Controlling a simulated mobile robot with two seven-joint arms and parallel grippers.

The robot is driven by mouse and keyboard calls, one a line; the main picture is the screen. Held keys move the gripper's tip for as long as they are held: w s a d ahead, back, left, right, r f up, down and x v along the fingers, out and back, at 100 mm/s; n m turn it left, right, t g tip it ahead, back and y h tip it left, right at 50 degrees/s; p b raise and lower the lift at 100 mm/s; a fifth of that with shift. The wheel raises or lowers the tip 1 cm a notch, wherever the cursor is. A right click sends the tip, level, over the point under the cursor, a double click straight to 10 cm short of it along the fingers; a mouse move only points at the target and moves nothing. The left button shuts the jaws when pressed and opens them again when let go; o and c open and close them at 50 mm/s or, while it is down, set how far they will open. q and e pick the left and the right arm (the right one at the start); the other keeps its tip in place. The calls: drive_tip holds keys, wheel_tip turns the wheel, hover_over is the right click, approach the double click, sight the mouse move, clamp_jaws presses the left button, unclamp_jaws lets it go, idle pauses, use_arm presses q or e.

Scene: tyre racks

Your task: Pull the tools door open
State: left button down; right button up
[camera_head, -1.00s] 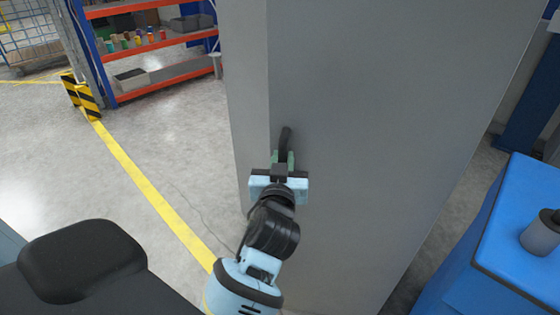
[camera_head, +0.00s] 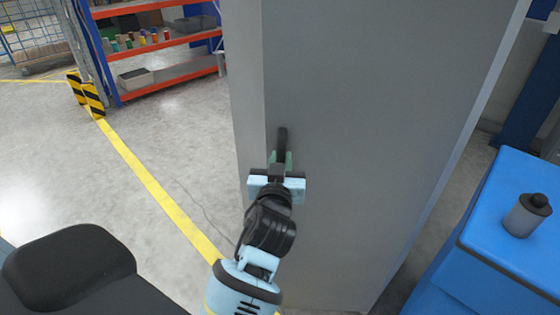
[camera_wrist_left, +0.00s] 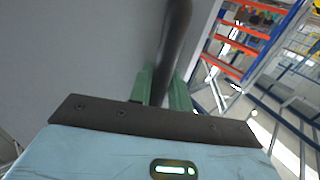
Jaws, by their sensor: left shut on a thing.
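The tools door is a tall grey panel (camera_head: 350,120) in the middle of the head view; it also fills the left of the left wrist view (camera_wrist_left: 80,50). Its handle is a dark upright bar (camera_head: 283,138), seen close in the left wrist view (camera_wrist_left: 176,35). My left gripper (camera_head: 282,160) is shut on the handle. In the left wrist view its green fingers (camera_wrist_left: 162,85) stand on either side of the bar. The lower part of the handle is hidden by the gripper. My right gripper is not in view.
A blue cabinet (camera_head: 520,215) with a grey cylinder (camera_head: 528,214) on top stands right of the door. An orange and blue shelf rack (camera_head: 165,75) and a yellow-black post guard (camera_head: 88,95) stand at the back left. The floor left of the door is clear.

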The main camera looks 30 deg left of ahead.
use_arm(q)
drive_tip(key=c, duration=1.3)
unclamp_jaws()
drive_tip(key=shift+d, duration=0.1)
drive_tip(key=shift+c, duration=0.2)
